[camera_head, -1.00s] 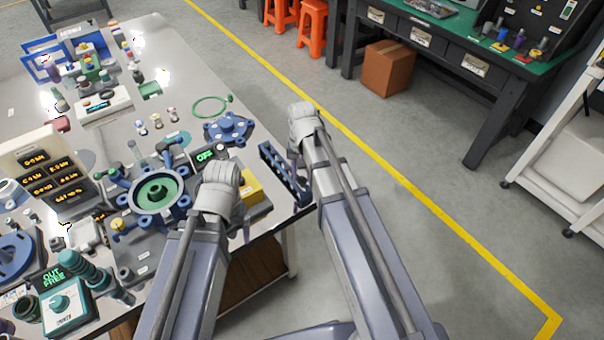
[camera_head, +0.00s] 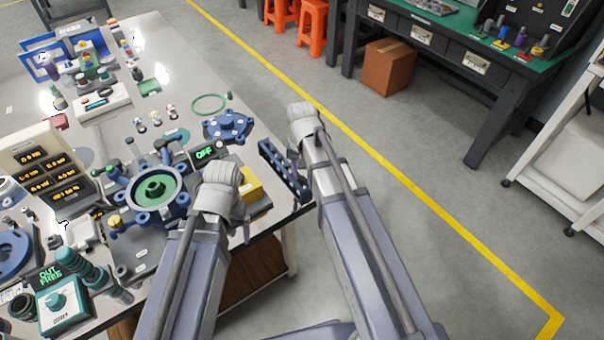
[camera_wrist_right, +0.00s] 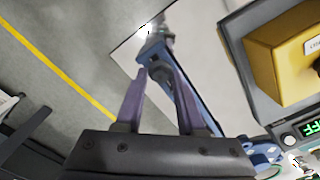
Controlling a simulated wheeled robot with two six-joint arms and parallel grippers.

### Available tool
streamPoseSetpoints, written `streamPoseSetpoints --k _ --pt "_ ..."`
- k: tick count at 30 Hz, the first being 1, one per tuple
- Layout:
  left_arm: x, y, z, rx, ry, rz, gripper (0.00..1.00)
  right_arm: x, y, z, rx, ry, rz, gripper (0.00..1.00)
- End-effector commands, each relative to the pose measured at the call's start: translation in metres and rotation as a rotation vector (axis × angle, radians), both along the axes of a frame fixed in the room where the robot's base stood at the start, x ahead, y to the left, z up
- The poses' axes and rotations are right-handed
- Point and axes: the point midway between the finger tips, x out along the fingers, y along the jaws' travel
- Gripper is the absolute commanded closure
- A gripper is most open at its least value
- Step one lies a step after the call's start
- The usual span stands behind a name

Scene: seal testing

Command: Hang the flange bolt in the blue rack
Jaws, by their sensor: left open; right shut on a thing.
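The blue rack (camera_head: 284,173) stands at the right edge of the bench, a long narrow bar with several openings. In the right wrist view it runs as a blue strip (camera_wrist_right: 192,108) behind my fingers. My right gripper (camera_wrist_right: 156,78) is shut on a small dark piece, seemingly the flange bolt (camera_wrist_right: 159,71), at the rack's far end. I cannot tell whether the bolt hangs in a slot. In the head view my right wrist hides it. My left gripper (camera_head: 216,188) is over the bench beside the green-centred flange fixture (camera_head: 156,188); its fingers are mostly hidden.
A yellow block (camera_head: 250,186) and a green-lit display (camera_head: 205,153) stand left of the rack. A blue flange (camera_head: 227,126) and a green ring (camera_head: 208,104) lie behind. The bench's right edge is close to the rack; open floor (camera_head: 400,240) lies beyond it.

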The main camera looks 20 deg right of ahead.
Motion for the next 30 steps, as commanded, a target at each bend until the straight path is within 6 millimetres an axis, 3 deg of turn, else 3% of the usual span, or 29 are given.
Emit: streamPoseSetpoints --k 5,6,15,30 --pt "0.0 0.0 -0.004 0.0 0.0 0.0 0.16 0.0 0.0 -0.004 0.0 0.0 0.0 1.0" --pt "0.0 0.0 -0.004 0.0 0.0 0.0 0.16 0.0 0.0 -0.004 0.0 0.0 0.0 0.6" --pt "0.0 0.0 -0.003 0.0 0.0 0.0 0.16 0.0 0.0 -0.003 0.0 0.0 0.0 0.27" --pt "0.0 0.0 0.007 0.0 0.0 0.0 0.16 0.0 0.0 0.007 0.0 0.0 0.0 0.27"
